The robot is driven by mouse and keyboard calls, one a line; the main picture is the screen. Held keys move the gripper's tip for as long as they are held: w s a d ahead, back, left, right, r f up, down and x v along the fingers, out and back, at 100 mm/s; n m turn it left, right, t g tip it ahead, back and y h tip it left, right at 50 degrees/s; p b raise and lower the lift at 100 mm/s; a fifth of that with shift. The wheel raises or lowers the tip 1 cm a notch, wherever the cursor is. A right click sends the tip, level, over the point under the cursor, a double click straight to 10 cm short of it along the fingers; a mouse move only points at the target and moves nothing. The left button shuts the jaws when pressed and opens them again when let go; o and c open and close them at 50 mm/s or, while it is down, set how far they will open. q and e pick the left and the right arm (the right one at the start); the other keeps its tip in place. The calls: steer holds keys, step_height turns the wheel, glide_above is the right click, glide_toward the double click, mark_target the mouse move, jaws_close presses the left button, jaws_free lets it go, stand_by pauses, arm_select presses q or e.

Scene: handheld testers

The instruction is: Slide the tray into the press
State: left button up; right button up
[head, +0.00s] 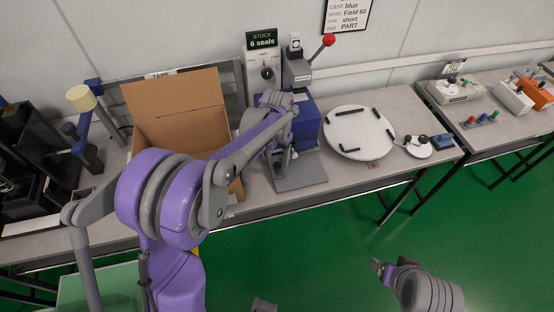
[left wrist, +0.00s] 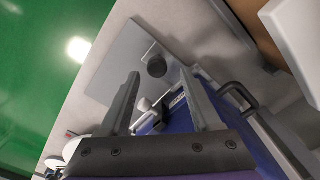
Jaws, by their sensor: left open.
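The press (head: 298,72), with a red-knobbed lever and a blue lower body (head: 308,128), stands at the back of the bench. A flat grey plate, which looks like the tray (head: 305,174), lies in front of it, reaching toward the bench's front edge. In the left wrist view the plate (left wrist: 118,58) carries a short dark round knob (left wrist: 157,66). My left gripper (head: 283,168) is over the plate, pointing down. In the left wrist view its fingers (left wrist: 160,74) are open, with the knob showing between the tips; contact cannot be told. My right gripper (head: 380,267) is off the bench, its jaws unclear.
An open cardboard box (head: 178,112) stands left of the press, close to my left arm. A white round turntable (head: 358,132) with black blocks lies to the right.

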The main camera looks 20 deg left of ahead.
arm_select(q)
step_height(320, 180, up, 9)
arm_select(e)
steer(key=shift+r, duration=0.3)
arm_select(q)
steer(key=shift+f, duration=0.2)
